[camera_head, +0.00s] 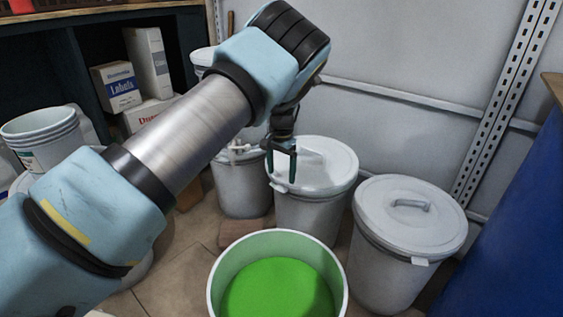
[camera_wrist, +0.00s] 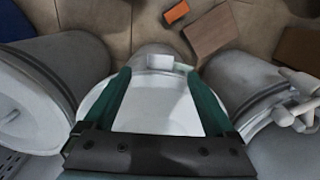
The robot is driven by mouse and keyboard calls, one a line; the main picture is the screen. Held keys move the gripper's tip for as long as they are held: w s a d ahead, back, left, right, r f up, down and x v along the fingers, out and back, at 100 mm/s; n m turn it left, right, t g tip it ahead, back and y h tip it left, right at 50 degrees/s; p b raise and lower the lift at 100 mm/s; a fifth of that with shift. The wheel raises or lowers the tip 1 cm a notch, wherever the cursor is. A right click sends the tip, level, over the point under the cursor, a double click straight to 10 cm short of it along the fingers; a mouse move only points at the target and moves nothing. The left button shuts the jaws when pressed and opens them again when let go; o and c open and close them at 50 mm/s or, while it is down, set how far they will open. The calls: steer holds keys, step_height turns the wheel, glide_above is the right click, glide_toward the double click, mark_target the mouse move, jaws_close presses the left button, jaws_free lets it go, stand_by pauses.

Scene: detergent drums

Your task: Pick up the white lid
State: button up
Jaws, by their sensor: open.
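A white lid (camera_head: 322,163) lies on the middle grey drum, below and beside my gripper (camera_head: 281,174) in the head view. My gripper is open, with its two green fingers pointing down near the left side of this lid. In the wrist view the pale lid (camera_wrist: 157,108) shows between and beyond the spread fingers of my gripper (camera_wrist: 164,80). The near part of the lid is hidden by the gripper body there. I cannot tell whether a finger touches the lid. Another whitish lid (camera_head: 410,218) with a raised handle covers the right drum.
An open drum (camera_head: 217,285) with bright green contents stands in front. A third drum (camera_head: 240,187) with a fitting on top stands behind left. A blue surface (camera_head: 515,235) is at the right, a wall (camera_head: 420,55) behind. Shelves with boxes (camera_head: 119,85) and stacked buckets (camera_head: 43,135) are left.

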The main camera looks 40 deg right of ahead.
mark_target(281, 189)
steer(key=shift+f+b, duration=0.3)
steer(key=shift+f, duration=2.15)
steer(key=shift+c, duration=0.2)
jaws_close()
